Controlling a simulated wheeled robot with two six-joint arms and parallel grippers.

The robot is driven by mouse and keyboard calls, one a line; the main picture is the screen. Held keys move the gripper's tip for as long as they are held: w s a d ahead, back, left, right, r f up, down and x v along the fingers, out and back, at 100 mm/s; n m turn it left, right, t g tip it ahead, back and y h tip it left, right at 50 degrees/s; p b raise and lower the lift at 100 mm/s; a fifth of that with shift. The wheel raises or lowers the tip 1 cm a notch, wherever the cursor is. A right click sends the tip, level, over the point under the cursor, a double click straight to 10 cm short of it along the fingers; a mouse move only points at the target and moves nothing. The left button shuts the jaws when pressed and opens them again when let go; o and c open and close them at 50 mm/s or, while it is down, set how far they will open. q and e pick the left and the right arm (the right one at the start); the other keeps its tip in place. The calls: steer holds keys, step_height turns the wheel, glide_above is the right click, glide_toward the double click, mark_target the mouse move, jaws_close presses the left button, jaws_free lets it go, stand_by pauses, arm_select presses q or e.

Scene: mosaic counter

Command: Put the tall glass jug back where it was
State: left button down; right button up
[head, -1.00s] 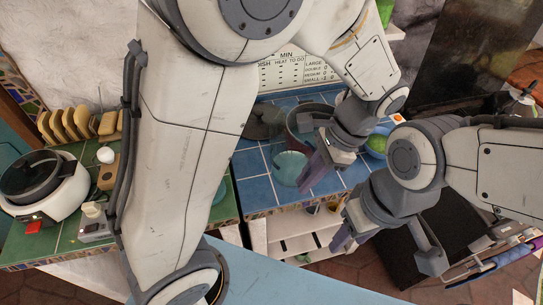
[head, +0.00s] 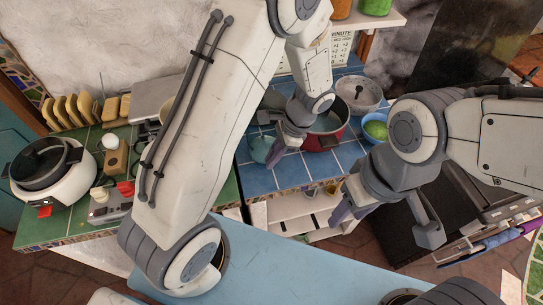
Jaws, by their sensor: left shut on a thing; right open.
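A teal, glassy vessel (head: 261,149), which looks like the tall glass jug, is at the left part of the blue-tiled counter (head: 258,182). My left gripper (head: 277,154) reaches down from above and is shut on its right side. Its lower part and handle are not clear, and I cannot tell whether its base touches the tiles. My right gripper (head: 345,210) is open and empty, in front of the counter's right front edge and apart from the jug.
A red pot (head: 328,137) stands right of my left gripper, with a grey strainer-like bowl (head: 359,95) and a blue bowl (head: 376,128) with green contents beyond. A white cooker (head: 47,169) and bread slices (head: 70,112) are on the left green counter. Front blue tiles are clear.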

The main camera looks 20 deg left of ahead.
arm_select(q)
steer(key=shift+f, duration=0.3)
steer(key=shift+f, duration=0.15)
steer(key=c, duration=0.9)
jaws_free()
steer(key=b+v, duration=0.2)
steer(key=v, duration=1)
steer(key=s+d+r+n+t+h, duration=0.1)
steer(key=s+d+r+n+h, duration=0.1)
steer(key=s, duration=0.7)
steer(key=s+d+r+n+t+h, duration=0.1)
steer(key=s+d+r+n+h, duration=0.1)
steer(key=s, duration=0.8)
steer(key=shift+s+d+n+h, duration=0.3)
steer(key=shift+d+h, duration=0.3)
steer(key=shift+d, duration=0.3)
